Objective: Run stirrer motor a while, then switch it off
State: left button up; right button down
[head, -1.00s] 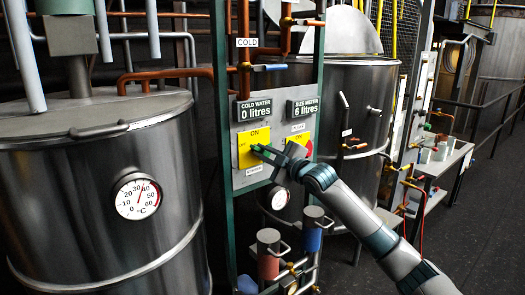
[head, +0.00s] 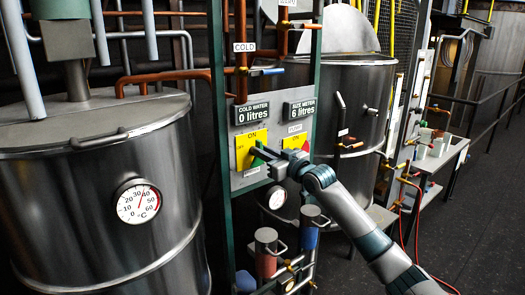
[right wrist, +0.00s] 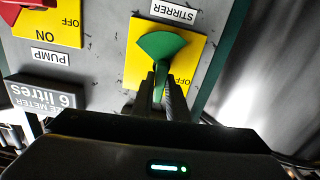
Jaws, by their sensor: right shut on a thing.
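The stirrer switch is a yellow plate (head: 243,146) with a green fan-shaped knob, low on the grey panel in the head view. It also shows upside down in the right wrist view, with its green knob (right wrist: 162,45) clear. My right gripper (right wrist: 160,88) is shut on the knob's narrow handle. That handle points down in the wrist view, away from the STIRRER label; OFF lies to its right, and the ON mark is hidden there. In the head view my right gripper (head: 262,152) covers part of the plate. My left gripper is not in view.
The pump switch (head: 290,139), yellow with a red knob, sits close to the right of the stirrer switch. A steel tank (head: 70,195) with a thermometer dial stands left, another tank (head: 345,100) behind right. Pipes and valves hang below the panel. Dark floor is open at right.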

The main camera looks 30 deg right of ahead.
jog(key=shift+f+m, duration=0.1)
jog(key=shift+m, duration=0.5)
jog(key=c, duration=1.7)
grip_release()
jog(key=shift+d, duration=0.1)
jog(key=shift+c, duration=0.2)
jog(key=shift+s, duration=0.1)
jog(key=s+d+b, duration=0.1)
jog(key=s+b, duration=0.5)
jog(key=s, duration=1.1)
jog(key=shift+d, duration=0.2)
dwell(3.0)
